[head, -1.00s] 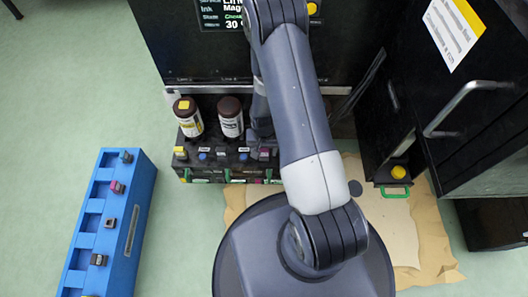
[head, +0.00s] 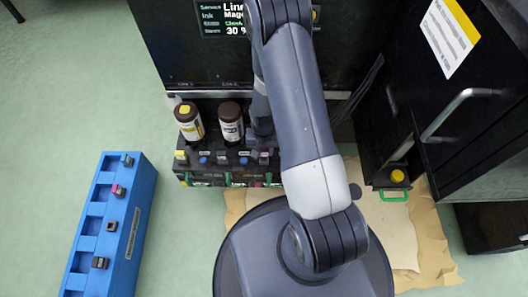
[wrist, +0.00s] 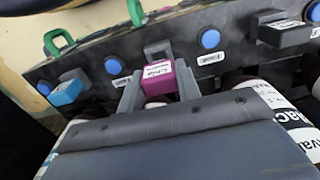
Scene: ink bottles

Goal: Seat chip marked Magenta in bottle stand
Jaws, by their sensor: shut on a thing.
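In the wrist view a magenta chip (wrist: 160,80) with a white label sits between the two grey fingers of my gripper (wrist: 160,88), which is shut on it. A grey part shows just behind the chip, against the face of the black bottle stand (wrist: 215,62). I cannot tell whether the chip is inside a slot or only in front of it. In the head view the bottle stand (head: 228,178) is at the foot of the black cabinet, and my arm hides the gripper.
The stand carries blue buttons, green handles, a cyan chip (wrist: 68,90) and a black chip (wrist: 285,33). Brown bottles (head: 230,122) stand on it. A blue rack (head: 135,235) with several chips lies on the floor at left. Cardboard (head: 440,250) and a dark cabinet are at right.

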